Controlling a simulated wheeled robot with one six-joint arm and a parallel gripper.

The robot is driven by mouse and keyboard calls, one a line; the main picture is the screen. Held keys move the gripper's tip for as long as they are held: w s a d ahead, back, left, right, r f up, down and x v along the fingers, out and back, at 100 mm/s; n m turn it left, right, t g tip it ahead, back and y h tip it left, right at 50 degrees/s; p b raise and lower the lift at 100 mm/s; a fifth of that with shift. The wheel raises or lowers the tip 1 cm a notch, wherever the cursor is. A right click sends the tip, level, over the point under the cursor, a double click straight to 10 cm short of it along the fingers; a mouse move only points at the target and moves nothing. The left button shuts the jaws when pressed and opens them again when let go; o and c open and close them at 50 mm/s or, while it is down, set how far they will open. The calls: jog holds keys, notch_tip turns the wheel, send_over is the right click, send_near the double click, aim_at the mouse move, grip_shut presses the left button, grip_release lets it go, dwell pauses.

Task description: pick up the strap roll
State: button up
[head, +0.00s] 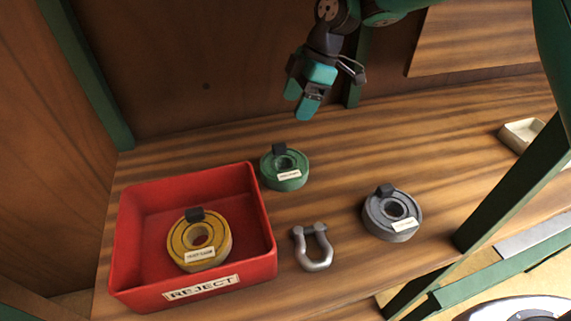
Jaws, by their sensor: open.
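Three strap rolls show in the head view, each a ring with a dark tab on top and a pale label. A green strap roll (285,170) lies on the wooden shelf behind the red bin's right corner. A grey strap roll (393,216) lies on the shelf to the right. A yellow strap roll (199,243) lies inside the red bin (133,285), labelled REJECT. The label text on the rolls is too small to read. My gripper (306,105) is open and empty, raised above and behind the green roll, apart from it.
A grey metal shackle (315,250) lies on the shelf between the bin and the grey roll. A pale tray (521,133) is at the far right. A green post (515,185) crosses the right side. Bare wood (400,140) lies behind the grey roll.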

aim_at(279, 145)
jog(key=x, duration=0.6)
jog(key=shift+s+a+f, duration=0.1)
jog(key=shift+a+f, duration=0.15)
jog(key=shift+f, duration=0.1)
jog(key=shift+d+p+x, duration=0.15)
jog(key=shift+p+x, duration=0.2)
jog(key=shift+x, duration=0.95)
jog(key=shift+d+p+x, duration=0.1)
jog(key=shift+p+x, duration=0.2)
jog(key=shift+x, duration=1)
jog(key=shift+s+f, duration=0.1)
jog(key=shift+s, duration=0.1)
jog(key=c, duration=1.2)
jog(key=shift+r, duration=0.2)
notch_tip(279, 145, up, 20)
jog(key=shift+f, duration=0.15)
